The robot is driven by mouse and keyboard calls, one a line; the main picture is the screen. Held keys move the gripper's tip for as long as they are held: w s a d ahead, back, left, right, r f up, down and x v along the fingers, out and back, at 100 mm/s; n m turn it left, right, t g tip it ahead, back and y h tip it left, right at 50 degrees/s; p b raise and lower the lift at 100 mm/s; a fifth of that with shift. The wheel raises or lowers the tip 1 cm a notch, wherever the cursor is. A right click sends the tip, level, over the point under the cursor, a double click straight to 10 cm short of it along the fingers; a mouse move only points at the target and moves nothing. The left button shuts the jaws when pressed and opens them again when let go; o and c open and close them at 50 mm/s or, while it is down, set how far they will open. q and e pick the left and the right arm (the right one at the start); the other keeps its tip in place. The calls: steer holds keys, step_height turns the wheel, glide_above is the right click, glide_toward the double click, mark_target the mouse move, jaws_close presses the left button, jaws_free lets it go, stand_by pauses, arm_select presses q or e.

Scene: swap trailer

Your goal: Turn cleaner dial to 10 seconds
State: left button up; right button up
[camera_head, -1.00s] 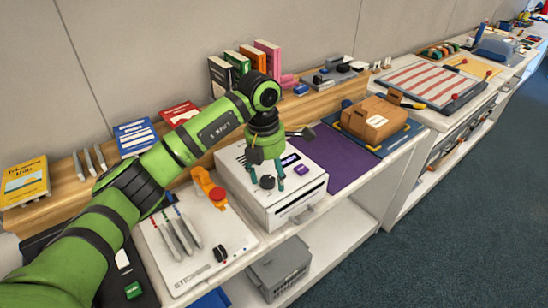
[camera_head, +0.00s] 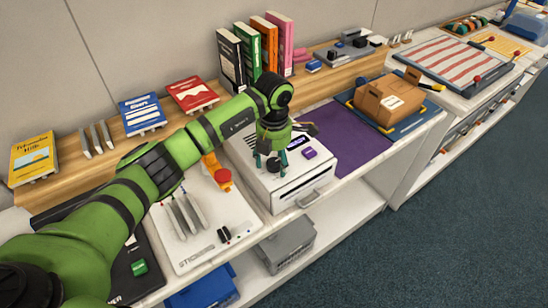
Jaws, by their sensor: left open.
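The cleaner (camera_head: 284,190) is a white box-shaped unit with a front drawer handle, standing on the counter in the middle of the head view. On its top are a dark round dial (camera_head: 273,165), a purple button (camera_head: 309,153) and a small dark display (camera_head: 297,142). My left gripper (camera_head: 270,164) points down over the cleaner's top, its teal fingertips open on either side of the dial. I cannot tell whether the fingers touch the dial. The dial's setting is too small to read. My right gripper is not in view.
A white board (camera_head: 205,232) with grey tools lies left of the cleaner. A purple mat (camera_head: 345,140) and a cardboard box (camera_head: 389,99) are to its right. Upright books (camera_head: 255,50) stand on the wooden shelf behind. A blue bin (camera_head: 203,289) sits below.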

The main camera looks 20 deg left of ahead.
arm_select(q)
steer(key=c, duration=1.2)
steer(key=shift+o, duration=0.2)
steer(key=shift+w+f+m+b, duration=0.1)
steer(key=shift+f+m+b, duration=0.1)
steer(key=shift+m+b, duration=0.8)
steer(key=m+b, duration=0.4)
steer(key=b, duration=0.2)
steer(key=shift+m, duration=0.3)
steer(key=m+b, duration=0.2)
steer(key=shift+m, duration=0.3)
steer(key=shift+r+m+b, duration=0.1)
steer(key=shift+m+b, duration=0.6)
steer(key=shift+m, duration=0.5)
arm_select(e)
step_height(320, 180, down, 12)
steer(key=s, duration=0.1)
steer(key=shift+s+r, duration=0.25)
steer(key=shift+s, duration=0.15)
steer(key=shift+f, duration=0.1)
